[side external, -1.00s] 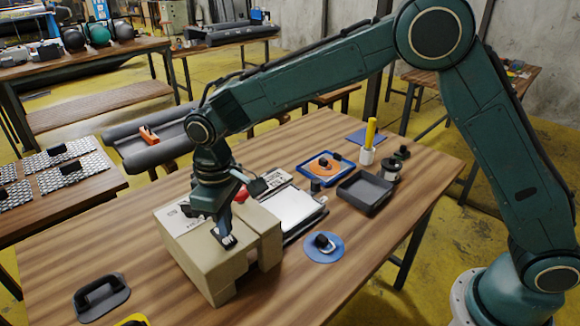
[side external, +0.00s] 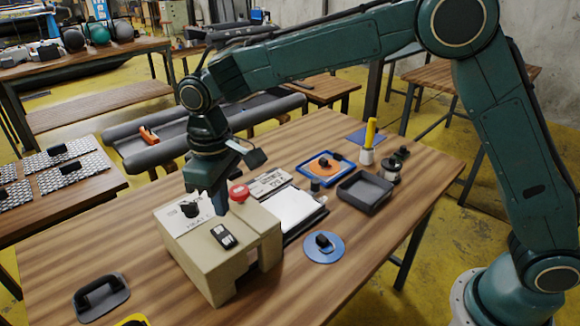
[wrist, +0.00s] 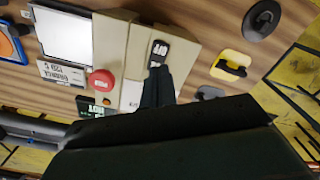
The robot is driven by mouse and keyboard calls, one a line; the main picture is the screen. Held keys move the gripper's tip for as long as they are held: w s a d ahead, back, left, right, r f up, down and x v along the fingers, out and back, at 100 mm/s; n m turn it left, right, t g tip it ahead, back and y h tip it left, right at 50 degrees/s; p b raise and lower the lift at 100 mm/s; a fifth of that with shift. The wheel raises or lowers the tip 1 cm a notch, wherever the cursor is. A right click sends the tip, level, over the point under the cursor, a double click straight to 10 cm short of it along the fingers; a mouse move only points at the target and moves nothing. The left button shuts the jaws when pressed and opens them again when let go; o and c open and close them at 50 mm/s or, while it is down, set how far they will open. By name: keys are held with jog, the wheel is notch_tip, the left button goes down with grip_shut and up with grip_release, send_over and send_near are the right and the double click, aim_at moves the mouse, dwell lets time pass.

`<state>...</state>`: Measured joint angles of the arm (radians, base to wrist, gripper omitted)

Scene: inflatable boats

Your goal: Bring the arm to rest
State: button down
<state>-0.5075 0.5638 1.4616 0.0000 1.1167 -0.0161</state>
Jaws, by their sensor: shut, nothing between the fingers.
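My gripper (side external: 219,203) is shut and empty. It points down just above the top of a beige box-shaped machine (side external: 208,267) on the wooden table. The machine carries a red button (side external: 239,192), a black knob (side external: 190,209) and a small black display or switch (side external: 225,236). In the wrist view the dark closed fingers (wrist: 158,85) show beside the black display (wrist: 160,50), with the red button (wrist: 101,80) to their left. I cannot tell the exact gap between fingertips and machine.
Right of the machine lie a white pad (side external: 292,208), a blue disc with a black knob (side external: 323,247), a dark tray (side external: 365,193), a blue tray with an orange patch (side external: 325,167) and a yellow stick in a cup (side external: 369,140). A dark handled pad (side external: 101,297) lies front left.

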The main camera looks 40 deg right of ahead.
dwell(0.3)
jog(key=s+d+r+m+t, duration=0.1)
jog(key=s+d+r, duration=0.45)
jog(key=d, duration=0.25)
jog(key=s+d+r+m+t, duration=0.1)
jog(key=s+d+r+m, duration=0.1)
jog(key=s+d+r, duration=0.35)
jog(key=s+d+m+t, duration=0.3)
jog(key=s+d, duration=0.8)
jog(key=s, duration=0.5)
jog(key=shift+d+f+t, duration=0.25)
jog(key=shift+f+t, duration=0.05)
jog(key=shift+f, duration=0.15)
